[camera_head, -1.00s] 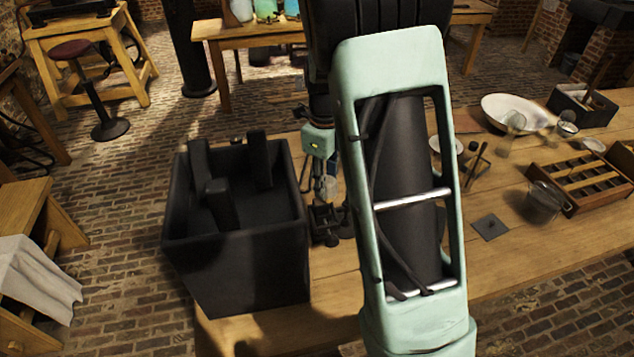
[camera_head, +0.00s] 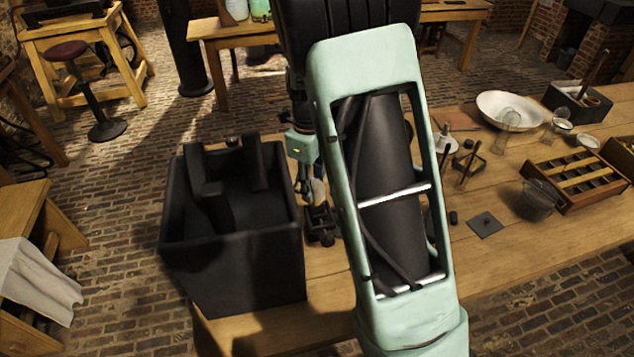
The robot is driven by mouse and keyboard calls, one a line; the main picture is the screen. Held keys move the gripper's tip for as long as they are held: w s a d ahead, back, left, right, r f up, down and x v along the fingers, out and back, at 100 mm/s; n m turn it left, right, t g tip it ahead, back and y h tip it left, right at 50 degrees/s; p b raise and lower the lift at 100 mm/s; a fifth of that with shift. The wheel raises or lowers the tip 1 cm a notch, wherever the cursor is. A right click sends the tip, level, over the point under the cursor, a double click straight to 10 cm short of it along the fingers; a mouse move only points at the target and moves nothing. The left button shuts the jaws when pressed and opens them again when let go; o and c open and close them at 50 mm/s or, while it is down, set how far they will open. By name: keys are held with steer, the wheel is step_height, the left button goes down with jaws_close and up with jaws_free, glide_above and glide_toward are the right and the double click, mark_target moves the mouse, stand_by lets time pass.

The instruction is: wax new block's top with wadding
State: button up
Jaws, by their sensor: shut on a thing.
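My gripper (camera_head: 309,186) is small in the view, beyond my forearm and just right of the large black box. It is shut on a small pale thing (camera_head: 319,191), which looks like the wadding, though its shape is unclear. Just below the gripper a small dark fixture (camera_head: 320,222) stands on the bench. The new block cannot be told apart from this fixture's dark parts, and I cannot tell whether the wadding touches anything. My arm hides the bench behind it.
The tall open black box (camera_head: 235,262), with dark upright pieces inside, stands close left of the gripper. On the bench's right are a white bowl (camera_head: 510,108), glass vessels (camera_head: 538,200), a compartmented wooden tray (camera_head: 578,178) and a dark square plate (camera_head: 485,225). The front right bench is clear.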

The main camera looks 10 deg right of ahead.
steer(key=shift+a, duration=0.75)
steer(key=shift+w+r+p, duration=0.1)
steer(key=shift+r+p, duration=0.45)
steer(key=shift+p, duration=0.05)
steer(key=r+p, duration=0.4)
steer(key=r, duration=0.1)
steer(key=shift+a, duration=0.2)
steer(key=shift+d+f, duration=0.1)
step_height(320, 180, up, 3)
steer(key=p, duration=0.2)
steer(key=shift+p, duration=0.35)
